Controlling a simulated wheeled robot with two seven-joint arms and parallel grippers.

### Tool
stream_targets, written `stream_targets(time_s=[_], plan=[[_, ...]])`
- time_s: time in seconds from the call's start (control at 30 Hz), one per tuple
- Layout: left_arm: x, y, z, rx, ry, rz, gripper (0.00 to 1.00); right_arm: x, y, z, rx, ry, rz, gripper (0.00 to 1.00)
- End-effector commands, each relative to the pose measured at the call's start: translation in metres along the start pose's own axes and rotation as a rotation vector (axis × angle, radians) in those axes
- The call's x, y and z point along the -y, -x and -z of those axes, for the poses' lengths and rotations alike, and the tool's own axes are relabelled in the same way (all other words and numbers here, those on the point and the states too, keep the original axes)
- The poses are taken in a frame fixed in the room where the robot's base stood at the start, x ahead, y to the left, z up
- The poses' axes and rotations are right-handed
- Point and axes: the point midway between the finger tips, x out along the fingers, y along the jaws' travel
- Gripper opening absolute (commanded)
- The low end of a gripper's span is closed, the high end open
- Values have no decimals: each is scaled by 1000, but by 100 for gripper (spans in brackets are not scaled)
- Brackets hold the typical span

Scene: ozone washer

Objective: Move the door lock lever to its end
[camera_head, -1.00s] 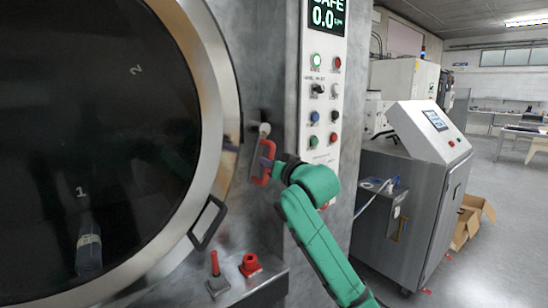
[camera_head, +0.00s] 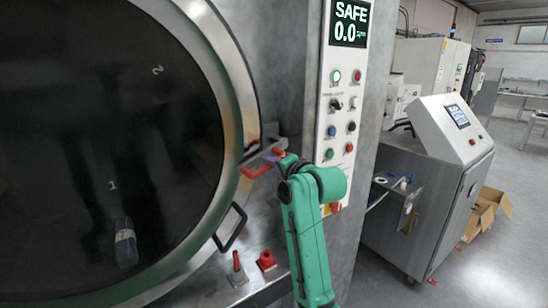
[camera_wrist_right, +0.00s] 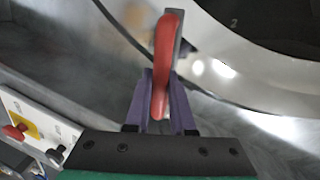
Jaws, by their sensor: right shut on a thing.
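The door lock lever, with a red grip (camera_head: 256,171) on a grey metal bar, sits at the right rim of the large round door (camera_head: 239,95). It lies nearly level, slanting slightly down to the left. My right gripper (camera_head: 273,161) reaches it from the right, its purple fingers shut on the red grip and hiding part of it. In the right wrist view the red grip (camera_wrist_right: 164,50) stands up between the two purple fingers (camera_wrist_right: 160,108). My left gripper is not in view.
A control panel (camera_head: 343,105) with several buttons and a "SAFE 0.0" display is right of the lever. A black door handle (camera_head: 231,228) is below it. Red-topped fittings (camera_head: 266,261) stand on a ledge near my forearm. A steel cabinet (camera_head: 425,205) is further right.

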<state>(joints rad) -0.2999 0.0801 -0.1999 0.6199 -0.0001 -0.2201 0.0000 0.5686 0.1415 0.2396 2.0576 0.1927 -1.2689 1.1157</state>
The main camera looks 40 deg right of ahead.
Motion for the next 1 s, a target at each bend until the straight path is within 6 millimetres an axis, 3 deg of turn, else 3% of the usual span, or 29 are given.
stream_targets(time_s=[0.03, 0.3, 0.87, 0.9, 0.97, 1.0], plan=[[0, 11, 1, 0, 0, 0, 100, 10, 2, 3, 3, -30, 5, 0], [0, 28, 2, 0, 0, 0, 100, 16, 4, 3, 25, -145, 6, 0], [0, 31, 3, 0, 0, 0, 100, 17, 4, 3, 32, -179, 9, 0], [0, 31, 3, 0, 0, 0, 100, 17, 4, 3, 32, -179, 9, 30], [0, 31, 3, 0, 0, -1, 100, 17, 4, 3, 32, -179, 8, 52], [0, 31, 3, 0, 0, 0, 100, 17, 4, 3, 32, -179, 8, 52]])
